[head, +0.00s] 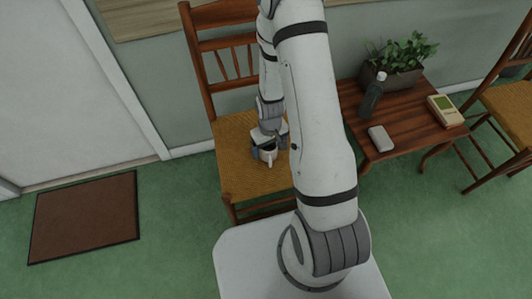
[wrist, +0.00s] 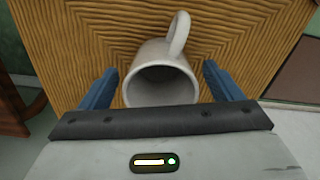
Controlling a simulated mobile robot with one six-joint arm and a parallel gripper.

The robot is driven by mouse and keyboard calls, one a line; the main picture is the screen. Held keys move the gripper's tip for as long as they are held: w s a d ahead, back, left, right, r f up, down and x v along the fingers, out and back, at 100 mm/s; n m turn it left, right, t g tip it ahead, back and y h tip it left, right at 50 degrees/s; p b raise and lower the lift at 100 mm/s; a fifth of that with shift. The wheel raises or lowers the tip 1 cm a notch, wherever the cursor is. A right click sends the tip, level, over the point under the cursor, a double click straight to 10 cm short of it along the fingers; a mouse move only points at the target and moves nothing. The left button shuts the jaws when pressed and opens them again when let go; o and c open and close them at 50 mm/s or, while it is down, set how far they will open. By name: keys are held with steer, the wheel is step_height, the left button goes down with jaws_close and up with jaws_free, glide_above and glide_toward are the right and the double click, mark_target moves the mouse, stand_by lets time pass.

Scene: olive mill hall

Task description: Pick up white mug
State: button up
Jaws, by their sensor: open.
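The white mug (wrist: 163,72) sits on the woven seat of a wooden chair, with its mouth towards my wrist camera and its handle pointing up in the wrist view. It also shows in the head view (head: 268,155), small and partly covered by my gripper. My gripper (wrist: 158,88) is open, with one blue finger on each side of the mug. A gap shows between each finger and the mug in the wrist view. I cannot tell from these frames whether the fingers are low enough to touch the seat.
The chair (head: 228,165) has a tall slatted back near the wall. A small wooden table (head: 400,125) on the right holds a potted plant (head: 405,60), a dark bottle (head: 372,97), a pale box (head: 381,138) and a yellowish device (head: 445,110). A brown mat (head: 85,215) lies on the floor.

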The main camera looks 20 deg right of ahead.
steer(key=shift+c, duration=0.5)
steer(key=c, duration=1.1)
steer(key=shift+r, duration=0.15)
